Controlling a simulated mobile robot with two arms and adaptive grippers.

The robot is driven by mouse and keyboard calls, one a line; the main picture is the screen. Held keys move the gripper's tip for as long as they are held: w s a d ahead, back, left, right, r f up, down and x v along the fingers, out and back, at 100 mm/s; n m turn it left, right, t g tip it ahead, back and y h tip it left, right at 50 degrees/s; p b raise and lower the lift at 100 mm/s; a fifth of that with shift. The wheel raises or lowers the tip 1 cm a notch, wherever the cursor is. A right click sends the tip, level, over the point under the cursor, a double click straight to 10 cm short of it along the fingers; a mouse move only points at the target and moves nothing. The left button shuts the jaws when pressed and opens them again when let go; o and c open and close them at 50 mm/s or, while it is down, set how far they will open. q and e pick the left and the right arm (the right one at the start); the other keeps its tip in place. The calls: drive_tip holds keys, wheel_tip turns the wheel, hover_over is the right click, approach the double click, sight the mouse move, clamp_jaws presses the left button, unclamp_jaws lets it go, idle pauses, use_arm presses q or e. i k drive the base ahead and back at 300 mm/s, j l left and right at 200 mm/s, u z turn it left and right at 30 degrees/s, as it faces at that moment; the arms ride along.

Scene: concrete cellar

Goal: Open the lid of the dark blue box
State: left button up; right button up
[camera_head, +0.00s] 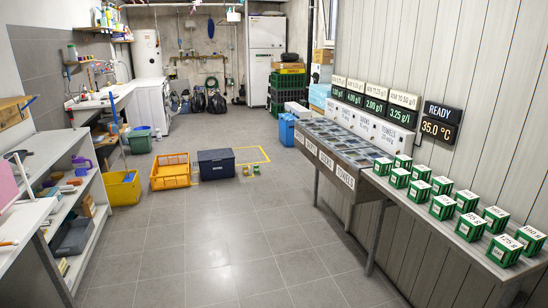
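The dark blue box (216,164) stands on the tiled floor in the middle distance, at the left part of a yellow floor outline (262,156). Its lid looks closed. It is upright and some way off from me, and its far side is hidden. Neither of my grippers shows in the head view.
A yellow crate (170,172) stands just left of the box; small items (250,170) lie to its right. A yellow bin (123,188) and shelving (65,215) are at left. A long table (408,196) with green-and-white boxes runs along the right. The floor (215,250) in front is clear.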

sight(217, 155)
drive_tip(key=i, duration=2.35)
